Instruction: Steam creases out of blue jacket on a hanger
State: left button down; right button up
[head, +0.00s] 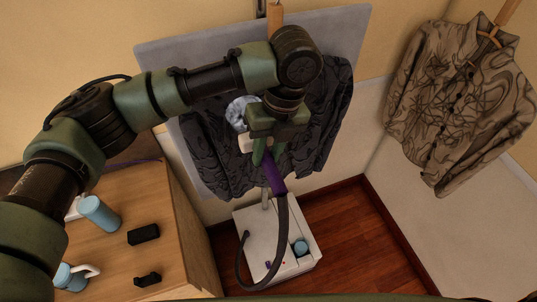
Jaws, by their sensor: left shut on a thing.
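The dark blue jacket (325,105) hangs against a grey board on the wall, with visible wrinkles on its body and sleeves. My left arm crosses in front and hides its upper middle. My left gripper (265,155) points down in front of the jacket, shut on the purple steamer handle (273,178). A pale puff, perhaps steam, shows on the jacket just left of the gripper. I cannot tell whether the steamer head touches the cloth. A dark hose runs from the handle to the white steamer base (252,225) on the floor. My right gripper is out of view.
A patterned tan shirt (455,95) hangs on the right wall. A wooden cabinet (165,185) at left bears a blue cylinder (99,213), a blue item with a white handle (70,277) and black pieces (143,234). Reddish wood floor (355,235) is clear at right.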

pick_arm(q)
jog(key=shift+w+a+b, duration=0.3)
jog(key=shift+w+b, duration=0.05)
jog(key=shift+w, duration=0.4)
jog(key=shift+w+a+b, duration=0.2)
jog(key=shift+w+b, duration=0.15)
jog(key=shift+w, duration=0.35)
jog(key=shift+f+b, duration=1.65)
jog(key=shift+b, duration=0.05)
jog(key=shift+f+b, duration=6.1)
jog(key=shift+f, duration=3.85)
jog(key=shift+s+d+p, duration=0.2)
jog(key=shift+s+p, duration=0.35)
jog(key=shift+s, duration=0.15)
jog(key=shift+s+d+p, duration=0.25)
jog(key=shift+s+p, duration=0.35)
jog(key=shift+s, duration=0.05)
jog(key=shift+s+d+p, duration=0.2)
jog(key=shift+s+p, duration=0.35)
jog(key=shift+s, duration=0.15)
